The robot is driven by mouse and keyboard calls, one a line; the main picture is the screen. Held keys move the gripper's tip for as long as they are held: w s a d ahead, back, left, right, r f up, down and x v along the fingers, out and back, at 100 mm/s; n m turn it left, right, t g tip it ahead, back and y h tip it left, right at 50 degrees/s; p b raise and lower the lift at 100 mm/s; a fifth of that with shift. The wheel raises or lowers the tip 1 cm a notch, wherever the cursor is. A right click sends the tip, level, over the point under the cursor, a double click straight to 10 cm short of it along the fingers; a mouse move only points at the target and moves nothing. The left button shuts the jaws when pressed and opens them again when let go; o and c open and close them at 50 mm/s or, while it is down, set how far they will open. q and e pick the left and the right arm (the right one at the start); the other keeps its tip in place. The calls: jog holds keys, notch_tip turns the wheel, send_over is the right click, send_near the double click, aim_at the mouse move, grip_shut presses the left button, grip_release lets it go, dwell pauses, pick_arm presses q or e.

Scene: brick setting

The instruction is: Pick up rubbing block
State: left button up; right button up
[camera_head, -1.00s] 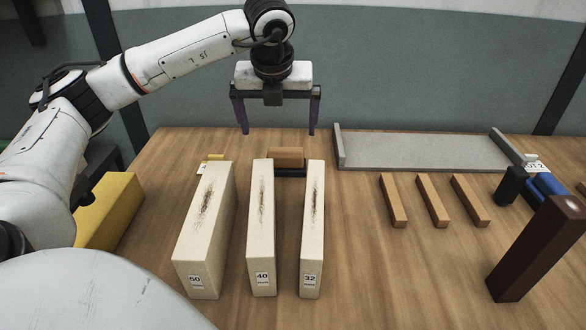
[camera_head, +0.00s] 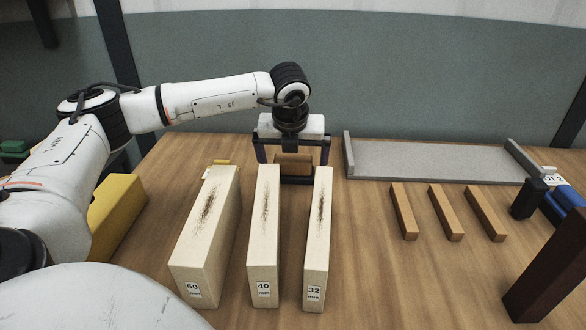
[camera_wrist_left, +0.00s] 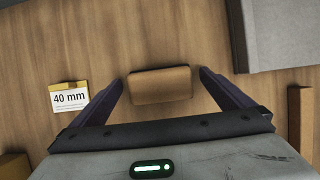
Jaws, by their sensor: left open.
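The rubbing block (camera_head: 294,168), a small brown wooden block on a dark base, sits on the table behind the cream blocks. The cream blocks partly hide its front. My left gripper (camera_head: 294,156) is over it, pointing down, with one finger on each side. In the left wrist view the block (camera_wrist_left: 160,85) lies between the open fingers, with gaps on both sides. I cannot tell whether the fingertips reach down beside it. My right gripper is not in view.
Three tall cream blocks marked 50 (camera_head: 205,240), 40 (camera_head: 264,235) and 32 (camera_head: 318,240) stand in front. A grey tray (camera_head: 430,170) and three wooden strips (camera_head: 403,212) lie to the right. A "40 mm" card (camera_wrist_left: 70,97) stands left of the block.

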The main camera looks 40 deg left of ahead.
aim_at(293, 157)
pick_arm(q)
jog(key=shift+f, duration=0.15)
jog(key=c, duration=1.4)
jog(key=shift+o, duration=0.2)
jog(key=shift+w, duration=0.1)
jog(key=shift+r, duration=0.2)
notch_tip(293, 157, up, 10)
jog(key=shift+f+p, duration=0.1)
jog(key=shift+p, duration=0.25)
